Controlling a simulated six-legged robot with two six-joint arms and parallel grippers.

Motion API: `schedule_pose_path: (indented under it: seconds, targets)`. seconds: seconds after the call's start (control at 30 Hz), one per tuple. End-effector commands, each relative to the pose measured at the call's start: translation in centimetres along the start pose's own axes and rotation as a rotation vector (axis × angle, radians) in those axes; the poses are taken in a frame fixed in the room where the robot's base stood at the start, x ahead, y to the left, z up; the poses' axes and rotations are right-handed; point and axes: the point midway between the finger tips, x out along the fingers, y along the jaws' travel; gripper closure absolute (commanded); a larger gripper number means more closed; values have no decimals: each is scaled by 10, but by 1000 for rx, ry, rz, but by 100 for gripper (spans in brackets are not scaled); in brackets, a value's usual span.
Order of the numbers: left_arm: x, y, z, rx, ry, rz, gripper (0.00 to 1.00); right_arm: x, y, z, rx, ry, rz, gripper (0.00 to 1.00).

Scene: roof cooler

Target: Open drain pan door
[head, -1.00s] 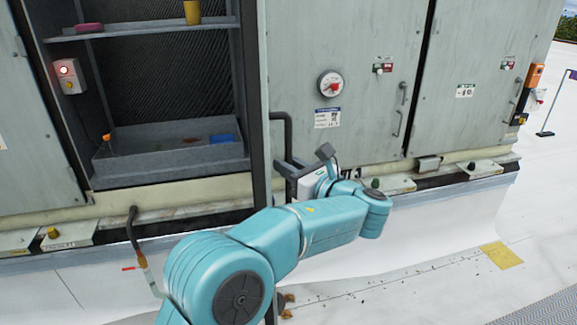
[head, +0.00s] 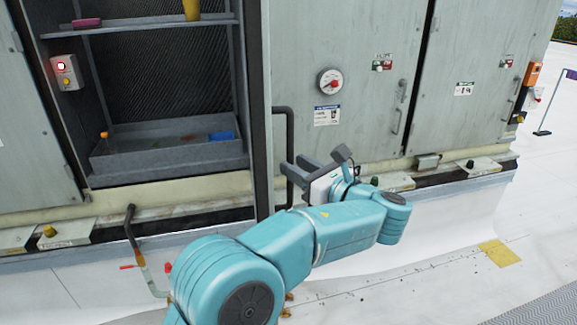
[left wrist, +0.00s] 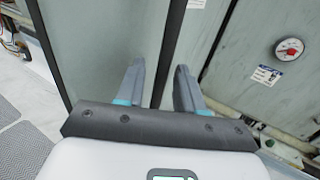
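The drain pan door (head: 258,110) stands swung out, seen nearly edge-on in the head view, right of an open bay with a grey drain pan (head: 170,165). In the left wrist view a broad pale panel (left wrist: 100,45), apparently the door's outer face, fills the left. A dark bent bar (head: 290,140) stands beside the door edge; I cannot tell whether it is the handle. My left gripper (head: 297,170) is right of the door, near this bar. Its fingers (left wrist: 160,78) are apart with nothing visibly held between them. My right gripper is out of view.
Shut cabinet panels with a round gauge (head: 330,81) and handles (head: 400,105) stand to the right. A bent pipe (head: 131,225) rises at the front left. A low ledge (head: 400,180) runs along the base. The white roof (head: 430,260) is open at the right.

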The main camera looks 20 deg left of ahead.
Motion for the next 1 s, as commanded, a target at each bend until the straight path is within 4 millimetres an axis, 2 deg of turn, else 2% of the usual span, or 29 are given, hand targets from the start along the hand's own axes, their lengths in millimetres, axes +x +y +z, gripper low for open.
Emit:
schedule_pose_path:
  seconds: [0.1, 0.3, 0.5, 0.7, 1.0]
  targets:
    - [-36, -1, -4, -2, -1, -7, 63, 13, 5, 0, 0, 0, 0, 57]
    - [-87, -1, -3, 0, -1, -6, 63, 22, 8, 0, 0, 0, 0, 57]
    - [-119, -1, -2, 0, 0, -3, 63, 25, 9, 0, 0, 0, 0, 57]
    - [-129, 0, -1, 1, 0, -1, 63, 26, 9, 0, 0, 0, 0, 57]
    - [-127, -2, -5, 6, 7, -7, 63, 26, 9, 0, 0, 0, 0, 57]
